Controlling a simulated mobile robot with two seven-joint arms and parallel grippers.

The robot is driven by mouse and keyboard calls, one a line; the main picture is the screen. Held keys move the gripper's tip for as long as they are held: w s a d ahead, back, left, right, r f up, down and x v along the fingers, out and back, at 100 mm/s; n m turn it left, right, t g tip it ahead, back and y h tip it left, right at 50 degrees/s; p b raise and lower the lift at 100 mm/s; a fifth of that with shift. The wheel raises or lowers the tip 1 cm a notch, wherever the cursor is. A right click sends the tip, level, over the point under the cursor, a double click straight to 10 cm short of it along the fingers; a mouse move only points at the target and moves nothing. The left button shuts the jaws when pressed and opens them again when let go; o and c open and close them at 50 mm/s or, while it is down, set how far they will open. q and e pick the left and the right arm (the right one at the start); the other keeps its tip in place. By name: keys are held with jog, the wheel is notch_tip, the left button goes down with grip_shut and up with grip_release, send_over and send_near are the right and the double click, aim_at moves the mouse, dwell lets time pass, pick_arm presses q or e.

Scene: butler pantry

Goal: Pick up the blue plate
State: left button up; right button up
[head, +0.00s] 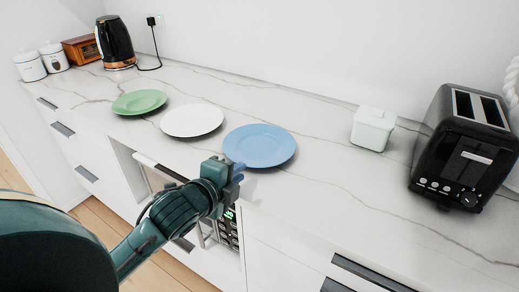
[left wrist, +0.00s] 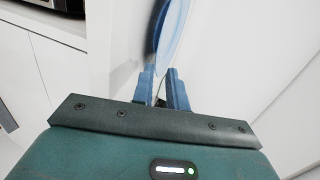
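The blue plate (head: 260,145) lies flat on the white marble counter, nearest to me of a row of plates. My left gripper (head: 238,172) is at the counter's front edge, just in front of the plate's near left rim. In the left wrist view, the two blue fingers (left wrist: 164,88) stand apart with a narrow gap. The plate (left wrist: 172,32) shows edge-on just beyond the fingertips, close to the gap. I cannot tell whether the fingers touch its rim. My right gripper is not in view.
A white plate (head: 192,120) and a green plate (head: 139,102) lie to the left. A pale lidded box (head: 373,128) and a black toaster (head: 463,145) stand to the right. A kettle (head: 115,42) is at the back left. White drawers and an appliance are below the counter.

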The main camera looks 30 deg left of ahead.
aim_at(249, 165)
pick_arm(q)
jog(key=x, duration=0.5)
jog(key=shift+w+a+f, duration=0.2)
jog(key=shift+w+f, duration=0.05)
jog(key=shift+c, duration=0.2)
grip_shut()
jog(key=shift+r, duration=0.1)
notch_tip(249, 165, up, 10)
jog(key=p, duration=0.1)
jog(key=shift+p, duration=0.35)
dwell(0.8)
